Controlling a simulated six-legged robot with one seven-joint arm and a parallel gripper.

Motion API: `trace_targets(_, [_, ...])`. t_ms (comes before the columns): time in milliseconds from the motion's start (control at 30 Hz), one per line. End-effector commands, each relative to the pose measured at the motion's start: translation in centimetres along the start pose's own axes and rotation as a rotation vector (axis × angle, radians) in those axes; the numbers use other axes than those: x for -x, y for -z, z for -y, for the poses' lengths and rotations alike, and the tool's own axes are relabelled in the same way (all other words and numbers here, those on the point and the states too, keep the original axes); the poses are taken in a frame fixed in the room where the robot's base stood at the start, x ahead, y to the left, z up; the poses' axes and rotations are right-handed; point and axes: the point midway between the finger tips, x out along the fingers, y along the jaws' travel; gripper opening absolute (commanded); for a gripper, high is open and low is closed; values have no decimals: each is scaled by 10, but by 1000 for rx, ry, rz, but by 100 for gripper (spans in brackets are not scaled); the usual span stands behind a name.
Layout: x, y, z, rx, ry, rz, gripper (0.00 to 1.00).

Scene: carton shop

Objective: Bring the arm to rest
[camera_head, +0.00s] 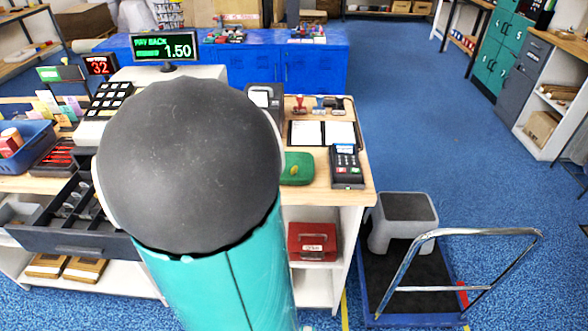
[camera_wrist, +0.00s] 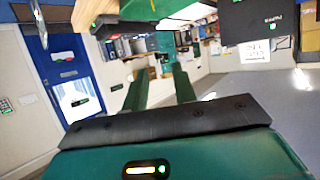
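My arm fills the middle of the head view, a dark rounded joint above a teal link, and it hides part of the counter; my gripper itself does not show there. In the wrist view my gripper (camera_wrist: 160,90) shows two green fingers standing well apart, with nothing between them. The gripper is open and empty. It points out into the room, with a blue door (camera_wrist: 62,65) to its left and shelves in the distance beyond the fingers.
The counter (camera_head: 325,190) holds a card terminal (camera_head: 346,166), an open book (camera_head: 323,134) and a green case (camera_head: 297,168). A cash drawer (camera_head: 75,242) stands open at left. A platform trolley (camera_head: 410,300) carrying a grey step stool (camera_head: 402,222) is at right. Blue floor beyond is clear.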

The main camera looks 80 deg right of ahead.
Motion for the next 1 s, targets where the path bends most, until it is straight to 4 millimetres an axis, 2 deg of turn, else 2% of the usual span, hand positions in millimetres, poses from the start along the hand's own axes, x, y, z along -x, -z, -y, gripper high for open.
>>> trace_targets(100, [20, 0, 1, 1, 3, 0, 27])
trace_targets(233, [31, 0, 0, 0, 0, 0, 27])
trace_targets(833, [33, 0, 0, 1, 0, 0, 27])
trace_targets(933, [38, 1, 7, -4, 40, 0, 27])
trace_targets(1000, [49, 4, 23, -12, 129, -1, 27])
